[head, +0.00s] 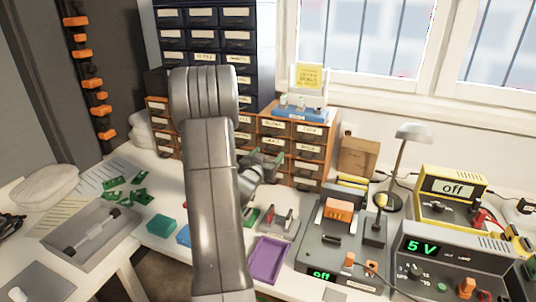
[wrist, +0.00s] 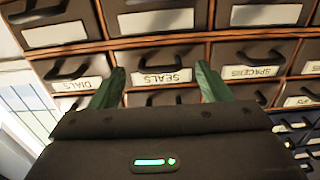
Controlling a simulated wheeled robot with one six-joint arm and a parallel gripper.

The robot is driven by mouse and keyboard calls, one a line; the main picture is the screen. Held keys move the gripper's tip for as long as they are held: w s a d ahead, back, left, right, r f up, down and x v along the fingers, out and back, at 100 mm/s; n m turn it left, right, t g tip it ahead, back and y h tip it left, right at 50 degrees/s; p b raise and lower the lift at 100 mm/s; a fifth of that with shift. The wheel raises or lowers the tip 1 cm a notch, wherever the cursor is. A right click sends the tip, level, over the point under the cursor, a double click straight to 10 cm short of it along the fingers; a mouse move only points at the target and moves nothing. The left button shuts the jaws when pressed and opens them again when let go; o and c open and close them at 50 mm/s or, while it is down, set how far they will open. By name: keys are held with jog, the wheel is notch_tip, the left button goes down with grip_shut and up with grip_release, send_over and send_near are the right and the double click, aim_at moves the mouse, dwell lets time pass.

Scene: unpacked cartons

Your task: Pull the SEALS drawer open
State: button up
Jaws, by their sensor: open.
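The SEALS drawer (wrist: 135,68) is dark with a white label and a black handle. It appears upside down in the wrist view, among several similar drawers in an orange-brown cabinet (head: 326,178). It looks shut. My gripper (wrist: 161,70) is open and empty. Its two green fingers point at the cabinet, one on each side of the SEALS label, with the handle just beyond the tips. Whether they touch the drawer front I cannot tell. In the head view my gripper (head: 268,163) is in front of the cabinet; I cannot pick out the SEALS label there.
The DIALS drawer (wrist: 55,72) and SPACERS drawer (wrist: 277,58) flank it. A blue block (head: 300,113) sits on the cabinet. A purple tray (head: 268,260), a 5 V power supply (head: 440,262) and a lamp (head: 412,134) stand on the white bench.

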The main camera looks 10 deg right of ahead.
jog(key=shift+w+d, duration=0.15)
jog(key=shift+w, duration=0.1)
jog(key=c, duration=1.4)
jog(key=shift+o, duration=0.2)
jog(key=b+v, duration=0.3)
jog(key=v, duration=0.8)
jog(key=o, duration=1.4)
jog(key=shift+c, duration=0.2)
